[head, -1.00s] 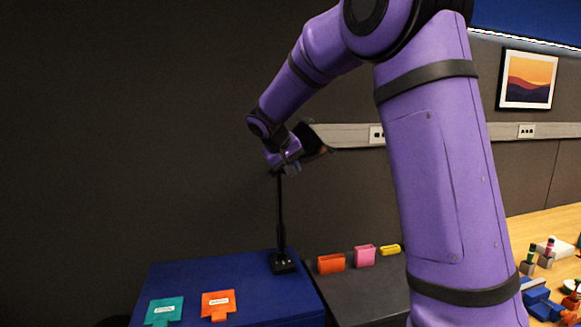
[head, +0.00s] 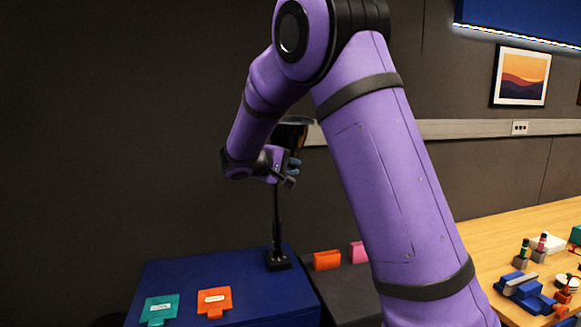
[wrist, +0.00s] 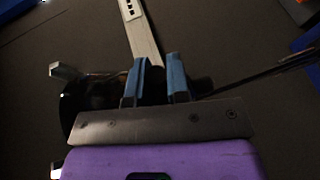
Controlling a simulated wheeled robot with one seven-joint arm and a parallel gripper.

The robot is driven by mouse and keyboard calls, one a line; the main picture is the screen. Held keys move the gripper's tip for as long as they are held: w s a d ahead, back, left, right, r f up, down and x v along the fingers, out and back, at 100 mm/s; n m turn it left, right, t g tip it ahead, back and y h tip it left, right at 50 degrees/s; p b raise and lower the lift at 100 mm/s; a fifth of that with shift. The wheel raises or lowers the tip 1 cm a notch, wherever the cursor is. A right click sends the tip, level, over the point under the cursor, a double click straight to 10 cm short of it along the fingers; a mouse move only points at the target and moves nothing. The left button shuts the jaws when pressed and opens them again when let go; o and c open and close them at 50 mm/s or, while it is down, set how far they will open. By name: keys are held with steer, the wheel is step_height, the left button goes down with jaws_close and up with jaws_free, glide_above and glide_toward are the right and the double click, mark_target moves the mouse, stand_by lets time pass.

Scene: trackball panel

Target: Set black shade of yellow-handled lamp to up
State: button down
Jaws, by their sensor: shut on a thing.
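The lamp stands on the blue cabinet, with its black base (head: 278,261) and thin black pole (head: 277,222) upright. Its black shade (head: 289,134) is at the top behind my arm, partly hidden, with its wide rim upward. In the wrist view the dark shade (wrist: 82,100) shows left of the fingers, and the thin pole (wrist: 265,76) runs off to the right. My gripper (head: 291,174) is at the lamp head, just below the shade's rim. In the wrist view its blue-padded fingers (wrist: 154,80) are closed on a dark part of the shade. No yellow handle can be made out.
The blue cabinet top (head: 185,270) holds a teal tag (head: 158,309) and an orange tag (head: 214,301). An orange block (head: 327,260) and a pink block (head: 357,252) are on the dark surface beside it. A wooden table (head: 490,240) with several objects is at right.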

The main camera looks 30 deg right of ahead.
steer(key=shift+f+h, duration=0.1)
steer(key=shift+h, duration=0.2)
stand_by(0.4)
steer(key=c, duration=1.1)
jaws_free()
steer(key=shift+d, duration=0.1)
steer(key=v, duration=1)
steer(key=shift+a, duration=0.4)
steer(key=shift+s, duration=0.1)
